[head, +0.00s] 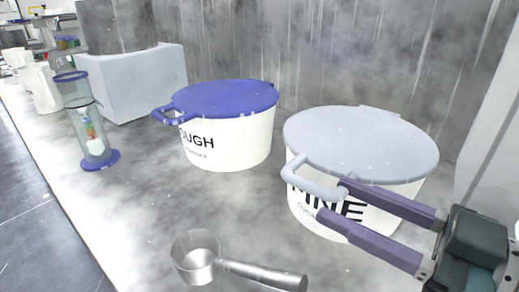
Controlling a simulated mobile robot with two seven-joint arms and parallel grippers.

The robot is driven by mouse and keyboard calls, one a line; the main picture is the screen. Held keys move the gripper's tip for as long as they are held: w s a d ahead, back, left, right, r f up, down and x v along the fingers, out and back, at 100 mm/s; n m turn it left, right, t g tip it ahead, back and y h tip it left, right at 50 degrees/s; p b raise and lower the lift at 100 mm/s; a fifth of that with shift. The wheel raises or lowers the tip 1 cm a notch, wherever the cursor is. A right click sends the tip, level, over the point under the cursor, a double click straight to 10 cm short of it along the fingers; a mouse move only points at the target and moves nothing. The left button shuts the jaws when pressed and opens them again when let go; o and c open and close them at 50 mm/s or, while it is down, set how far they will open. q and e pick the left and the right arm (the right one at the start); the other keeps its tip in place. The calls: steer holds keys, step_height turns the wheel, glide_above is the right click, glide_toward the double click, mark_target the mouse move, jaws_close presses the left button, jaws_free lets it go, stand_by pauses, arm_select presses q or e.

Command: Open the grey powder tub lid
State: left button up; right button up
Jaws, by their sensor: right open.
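The grey powder tub is a white tub (297,205) with a flat grey lid (362,139), at the right of the head view. Its lid lies level on the rim and looks closed. A grey loop handle (312,184) sticks out from the lid's front left. My right gripper (331,199) comes in from the lower right, in front of the tub. Its two purple fingers are apart, with the tips close to the right end of the handle. I cannot tell whether they touch it. The fingers hide part of the tub's lettering. My left gripper is not in view.
A white tub with a blue lid (224,97) stands left of the grey one. A metal scoop (196,258) lies in front. A clear cylinder with a blue base (101,160) and a grey bin (135,84) stand farther left. A wall rises behind the tubs.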

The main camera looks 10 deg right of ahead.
mark_target(305, 180)
steer(key=x, duration=0.6)
steer(key=shift+w, duration=0.15)
steer(key=shift+c, duration=0.3)
jaws_close()
stand_by(0.9)
